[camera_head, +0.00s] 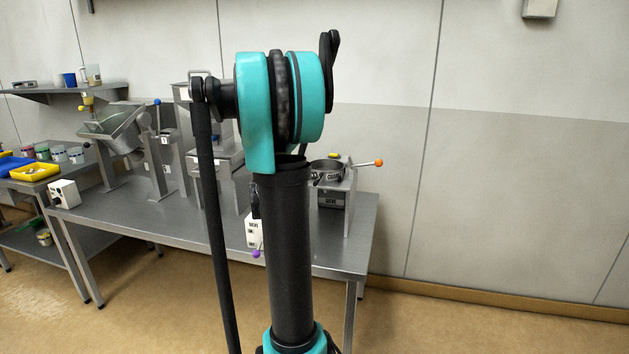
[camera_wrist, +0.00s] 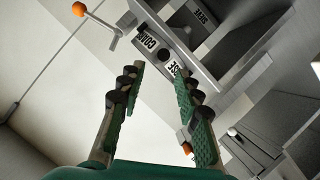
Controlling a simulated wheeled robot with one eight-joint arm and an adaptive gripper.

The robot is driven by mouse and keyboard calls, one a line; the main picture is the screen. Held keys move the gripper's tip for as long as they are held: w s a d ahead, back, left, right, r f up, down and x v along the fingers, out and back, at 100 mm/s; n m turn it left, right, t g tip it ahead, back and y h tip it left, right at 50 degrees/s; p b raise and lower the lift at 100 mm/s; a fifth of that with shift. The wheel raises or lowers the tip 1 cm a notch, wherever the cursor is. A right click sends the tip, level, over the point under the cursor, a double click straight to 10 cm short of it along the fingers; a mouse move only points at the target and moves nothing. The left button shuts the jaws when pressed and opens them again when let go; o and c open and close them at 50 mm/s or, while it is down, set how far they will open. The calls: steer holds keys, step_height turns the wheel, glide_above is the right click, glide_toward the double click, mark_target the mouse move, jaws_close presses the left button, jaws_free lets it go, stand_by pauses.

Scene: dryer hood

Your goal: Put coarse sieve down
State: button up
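The coarse sieve (camera_head: 327,170) is a dark round pan with a white label reading COARSE. It sits on top of a grey box-shaped sieve station (camera_head: 333,197) on the steel table, partly hidden by my arm in the head view. In the wrist view the COARSE label (camera_wrist: 147,41) shows at the top, just beyond my fingertips, and the SIEVE-marked station (camera_wrist: 205,15) is behind it. My gripper (camera_wrist: 160,74) is open, its two green-padded fingers apart with nothing visible between them. The gripper is hidden in the head view.
A lever with an orange knob (camera_head: 378,163) stands at the station's right side; it also shows in the wrist view (camera_wrist: 79,9). A white switch box with a purple knob (camera_head: 256,253) is at the table's front edge. Other machines fill the steel table (camera_head: 130,219) to the left.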

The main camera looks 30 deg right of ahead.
steer(key=s+a+f+n+y, duration=0.1)
steer(key=s+a+f+y, duration=0.3)
steer(key=a, duration=0.8)
steer(key=s+a+f+n+g+y, duration=0.1)
steer(key=s+a+f+y, duration=0.3)
steer(key=s+a+f, duration=0.5)
steer(key=s+a+f+n+g+y, duration=0.1)
steer(key=s+a+f+n+y, duration=0.2)
steer(key=s+a, duration=0.9)
steer(key=a+f+y, duration=0.1)
steer(key=a+f, duration=0.2)
steer(key=shift+a+f+y, duration=0.25)
steer(key=shift+f+y, duration=0.1)
steer(key=shift+y, duration=0.05)
steer(key=shift+d, duration=0.1)
